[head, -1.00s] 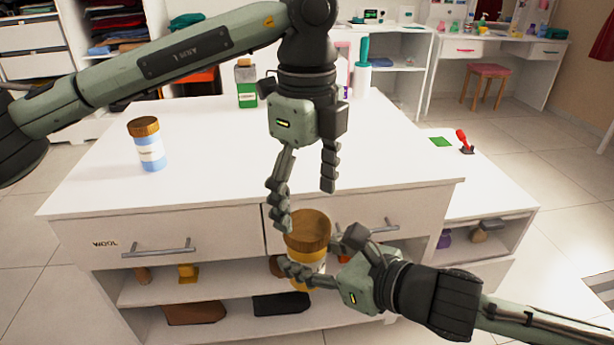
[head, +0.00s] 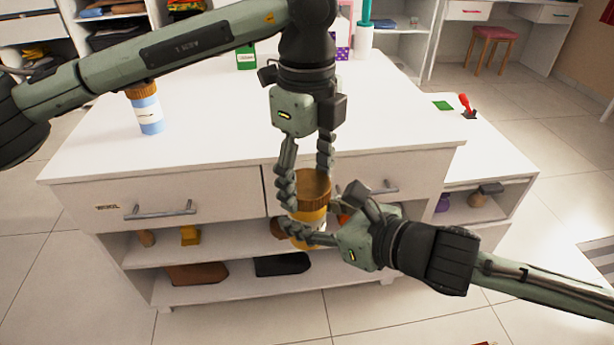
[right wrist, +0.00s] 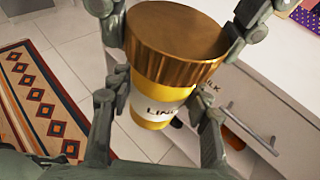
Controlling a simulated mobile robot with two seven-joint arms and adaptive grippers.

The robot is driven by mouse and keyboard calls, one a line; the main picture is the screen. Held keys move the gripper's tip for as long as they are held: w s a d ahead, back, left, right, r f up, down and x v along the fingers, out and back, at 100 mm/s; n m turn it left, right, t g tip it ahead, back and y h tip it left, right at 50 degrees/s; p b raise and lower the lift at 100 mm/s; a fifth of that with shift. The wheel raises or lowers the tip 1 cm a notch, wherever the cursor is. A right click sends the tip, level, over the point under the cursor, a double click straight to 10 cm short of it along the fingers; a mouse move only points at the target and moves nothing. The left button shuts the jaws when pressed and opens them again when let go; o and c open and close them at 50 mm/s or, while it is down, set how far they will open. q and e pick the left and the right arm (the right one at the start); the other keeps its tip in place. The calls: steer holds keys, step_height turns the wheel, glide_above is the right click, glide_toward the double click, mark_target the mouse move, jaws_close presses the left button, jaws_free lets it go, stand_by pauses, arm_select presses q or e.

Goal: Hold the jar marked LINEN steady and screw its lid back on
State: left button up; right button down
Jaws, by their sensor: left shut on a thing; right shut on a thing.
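The LINEN jar (head: 308,219) is yellow with a white label and is held upright in front of the dresser's drawers. Its bronze ribbed lid (head: 313,186) sits on its mouth; I cannot tell how far it is screwed down. My right gripper (head: 314,224) is shut around the jar's body. My left gripper (head: 306,184) comes from above and is shut on the lid, a finger on each side. The right wrist view shows the lid (right wrist: 178,42) above the label (right wrist: 165,107), partly hidden by my right fingers.
A blue-and-white jar with a bronze lid (head: 148,112) stands on the white dresser top (head: 210,125). A red lever (head: 466,104) is at right. The drawer handle (head: 365,190) is close behind my grippers.

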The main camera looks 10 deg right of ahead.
arm_select(q)
steer(key=shift+c, duration=1.3)
steer(key=m, duration=0.4)
steer(key=shift+m, duration=0.3)
steer(key=m, duration=1.4)
steer(key=shift+m, duration=0.3)
steer(key=m, duration=0.5)
steer(key=shift+f, duration=0.1)
steer(key=m, duration=0.9)
steer(key=shift+m, duration=0.3)
steer(key=m, duration=0.6)
steer(key=shift+m, duration=0.4)
steer(key=o, duration=1.3)
